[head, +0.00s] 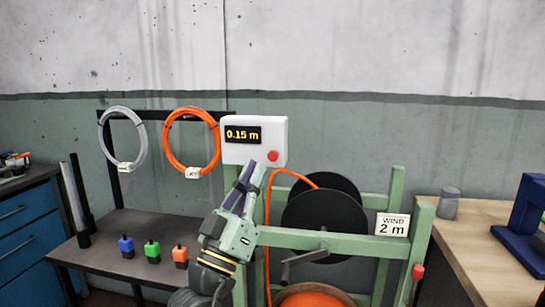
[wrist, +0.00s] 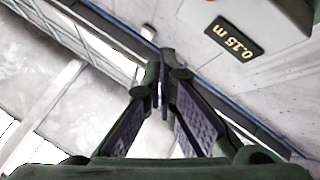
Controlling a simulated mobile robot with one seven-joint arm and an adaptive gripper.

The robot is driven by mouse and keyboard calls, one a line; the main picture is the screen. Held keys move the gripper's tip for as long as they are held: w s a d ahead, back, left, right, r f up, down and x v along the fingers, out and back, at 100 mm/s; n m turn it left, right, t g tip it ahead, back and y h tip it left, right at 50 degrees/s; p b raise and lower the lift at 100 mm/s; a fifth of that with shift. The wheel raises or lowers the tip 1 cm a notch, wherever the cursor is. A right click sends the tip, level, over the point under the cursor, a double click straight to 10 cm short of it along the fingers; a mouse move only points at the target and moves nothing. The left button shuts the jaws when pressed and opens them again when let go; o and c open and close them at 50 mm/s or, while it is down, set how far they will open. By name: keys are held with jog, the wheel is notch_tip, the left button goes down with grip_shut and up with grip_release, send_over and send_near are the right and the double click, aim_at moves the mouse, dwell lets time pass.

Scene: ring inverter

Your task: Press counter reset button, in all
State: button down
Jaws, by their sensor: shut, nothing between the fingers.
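The counter box (head: 236,153) is white, with a dark display reading 0.15 m (head: 242,135) and a red round button (head: 273,155) on its front at the lower right. My gripper (head: 254,170) is shut and empty, pointing up just below the button and a little to its left in the head view. How far it is from the box in depth I cannot tell. In the wrist view the fingertips (wrist: 164,72) meet, and the display (wrist: 234,38) shows tilted at the upper right. The button is not clearly visible there.
Below stands a green winding frame (head: 330,240) with a black reel (head: 325,225), crank (head: 305,257) and orange hose (head: 270,205). Grey and orange coils (head: 191,140) hang at left. A dark table (head: 105,250) holds small coloured blocks. A wooden bench (head: 480,240) stands right.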

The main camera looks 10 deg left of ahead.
aim_at(273, 156)
jog(key=shift+w+b, duration=0.4)
jog(key=shift+w, duration=3.55)
jog(key=shift+w+b, duration=0.45)
jog(key=shift+w+b, duration=0.35)
jog(key=shift+w, duration=0.15)
jog(key=shift+s, duration=0.95)
